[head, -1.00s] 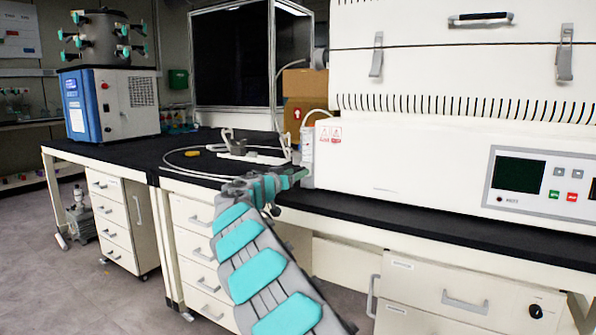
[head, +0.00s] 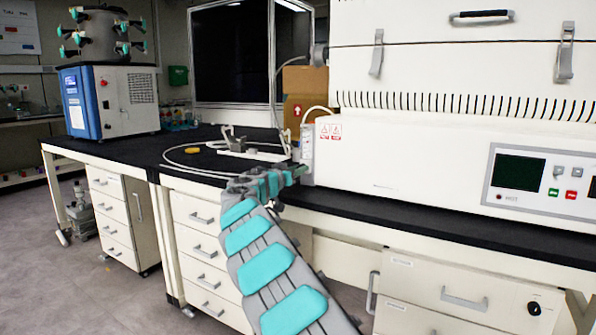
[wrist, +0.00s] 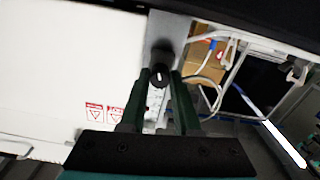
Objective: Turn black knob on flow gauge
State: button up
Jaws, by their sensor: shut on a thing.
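The black knob (wrist: 159,77), with a white mark on its face, sits between the fingertips of my gripper (wrist: 160,88) in the wrist view. The two fingers press on it from both sides. The flow gauge (head: 307,143) is a narrow upright white unit at the left end of the white oven in the head view. My gripper (head: 298,172) reaches the lower part of this gauge from the left. The knob itself is hidden behind my fingers in the head view.
The large white oven (head: 420,160) stands right of the gauge. A metal holder with a white base (head: 245,152) and a looped white tube lie on the black bench (head: 140,147). Cardboard boxes (head: 303,85) stand behind. A blue and white freeze dryer (head: 110,102) stands at the left.

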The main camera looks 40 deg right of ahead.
grip_shut()
jog(key=shift+n, duration=0.3)
